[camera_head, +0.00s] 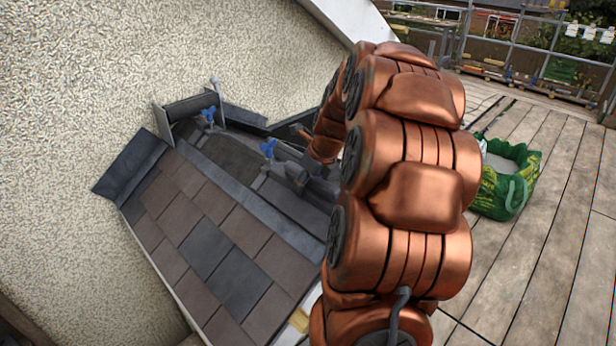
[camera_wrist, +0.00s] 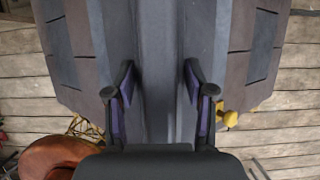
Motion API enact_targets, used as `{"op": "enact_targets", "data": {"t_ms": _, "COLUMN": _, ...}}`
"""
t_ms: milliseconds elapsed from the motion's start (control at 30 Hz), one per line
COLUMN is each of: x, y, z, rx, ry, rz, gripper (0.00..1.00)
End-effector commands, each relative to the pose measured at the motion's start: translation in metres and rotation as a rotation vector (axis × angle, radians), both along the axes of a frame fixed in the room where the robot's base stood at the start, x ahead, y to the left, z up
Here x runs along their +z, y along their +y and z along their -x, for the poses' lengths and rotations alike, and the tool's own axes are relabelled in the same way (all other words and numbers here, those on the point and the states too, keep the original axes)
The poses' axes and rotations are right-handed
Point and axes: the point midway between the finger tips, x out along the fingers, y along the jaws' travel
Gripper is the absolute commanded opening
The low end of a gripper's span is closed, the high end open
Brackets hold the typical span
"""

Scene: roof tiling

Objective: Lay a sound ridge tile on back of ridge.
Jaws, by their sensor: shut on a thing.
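A small roof with brown and grey shingles (camera_head: 205,230) fills the left middle of the head view. Grey ridge pieces run along its top, with a strip (camera_head: 225,180) below them. My gripper (camera_wrist: 160,95) has its purple-padded fingers on both sides of a grey ridge tile (camera_wrist: 158,45) in the wrist view, shut on it. In the head view my gripper (camera_head: 300,172) is at the ridge's near right part, partly hidden by my arm. The held tile is over or along the ridge; whether it touches cannot be told.
A dark sheet (camera_head: 130,165) lies at the roof's left edge, against the pebbled wall (camera_head: 70,80). A green bag (camera_head: 506,182) stands on the plank deck (camera_head: 550,210) to the right. Scaffold rails are behind.

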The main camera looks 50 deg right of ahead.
Motion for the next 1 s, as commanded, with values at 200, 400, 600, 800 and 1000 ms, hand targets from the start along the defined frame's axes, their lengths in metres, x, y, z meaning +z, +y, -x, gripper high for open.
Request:
{"op": "enact_targets", "data": {"t_ms": 200, "x": 0.0001, "y": -0.0005, "z": -0.0004, "rx": -0.001, "ry": -0.003, "rz": 0.002, "gripper": 0.0}}
{"op": "enact_targets", "data": {"t_ms": 400, "x": -0.002, "y": -0.0004, "z": -0.0003, "rx": 0.0, "ry": -0.002, "rz": 0.001, "gripper": 0.66}}
{"op": "enact_targets", "data": {"t_ms": 600, "x": -0.0024, "y": -0.0002, "z": -0.0001, "rx": 0.0, "ry": -0.001, "rz": 0.0, "gripper": 0.79}}
{"op": "enact_targets", "data": {"t_ms": 800, "x": -0.0024, "y": -0.0001, "z": 0.0, "rx": 0.0, "ry": 0.0, "rz": 0.0, "gripper": 0.79}}
{"op": "enact_targets", "data": {"t_ms": 1000, "x": 0.0069, "y": -0.0009, "z": 0.0033, "rx": -0.002, "ry": -0.001, "rz": 0.001, "gripper": 0.79}}
